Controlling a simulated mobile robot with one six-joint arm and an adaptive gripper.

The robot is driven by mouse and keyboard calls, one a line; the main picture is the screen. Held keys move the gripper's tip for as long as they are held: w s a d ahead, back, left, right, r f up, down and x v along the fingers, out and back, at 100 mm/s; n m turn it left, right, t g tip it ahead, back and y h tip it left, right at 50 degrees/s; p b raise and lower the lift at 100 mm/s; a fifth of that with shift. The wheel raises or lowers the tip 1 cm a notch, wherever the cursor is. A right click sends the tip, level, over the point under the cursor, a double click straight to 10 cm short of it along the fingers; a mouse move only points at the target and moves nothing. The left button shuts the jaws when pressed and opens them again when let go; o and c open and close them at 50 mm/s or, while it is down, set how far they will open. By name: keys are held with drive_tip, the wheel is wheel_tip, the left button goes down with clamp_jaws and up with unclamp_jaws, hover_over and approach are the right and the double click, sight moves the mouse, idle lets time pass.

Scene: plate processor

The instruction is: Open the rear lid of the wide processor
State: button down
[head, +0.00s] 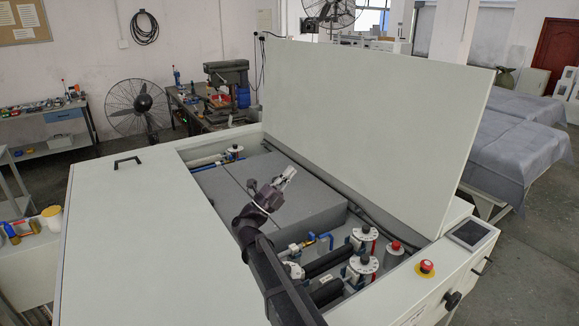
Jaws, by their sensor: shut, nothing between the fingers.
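The wide processor is a large white machine whose top fills the lower half of the head view. One big white lid (375,120) stands raised and tilted back along the far right side, with the bay below it open. A second flat white lid (150,235) lies closed on the left, with a black handle (128,161) near its far edge. My gripper (288,172) is shut and empty. It is above the open bay, over the grey inner cover (270,195), in front of the raised lid and apart from it as far as this view shows.
The open bay holds white-capped valves (363,238), black rollers (330,262) and blue pipes. A red emergency button (426,267) and a screen panel (470,234) sit at the right edge. A drill press (226,85) and fan stand behind. Covered tables (520,150) are at right.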

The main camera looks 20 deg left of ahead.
drive_tip(key=p+x, duration=0.8)
drive_tip(key=x, duration=0.5)
drive_tip(key=shift+w+r, duration=0.1)
idle(0.4)
